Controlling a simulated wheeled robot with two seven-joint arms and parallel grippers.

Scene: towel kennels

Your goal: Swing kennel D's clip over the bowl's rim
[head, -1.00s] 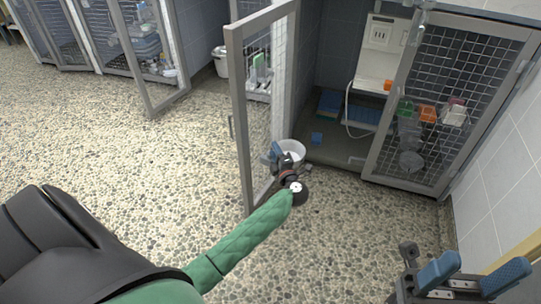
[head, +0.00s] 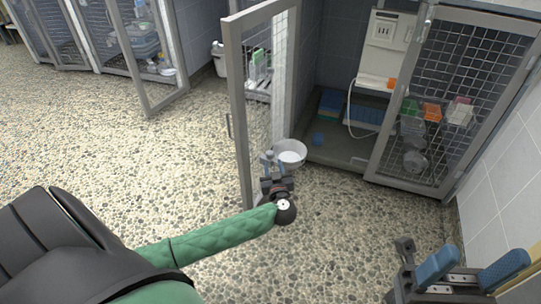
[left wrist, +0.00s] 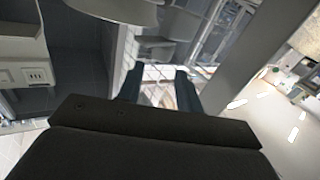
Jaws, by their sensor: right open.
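The white bowl (head: 290,150) sits beside the inner side of the open mesh door (head: 238,110), by the open kennel's front edge. I cannot make out the clip or whether it touches the bowl's rim. My left gripper (head: 273,158) is just in front of and left of the bowl, overlapping its near left edge in the head view. Its blue fingers look apart, and in the left wrist view its two dark fingers (left wrist: 158,80) have a gap between them. My right gripper (head: 473,266) is open and empty at the lower right, far from the bowl.
The open kennel has a grey floor tray (head: 340,150) with blue items on it. A second mesh door (head: 450,100) stands at the right, with small coloured containers behind it. More kennels (head: 120,40) line the back left. The pebbled floor at the left is clear.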

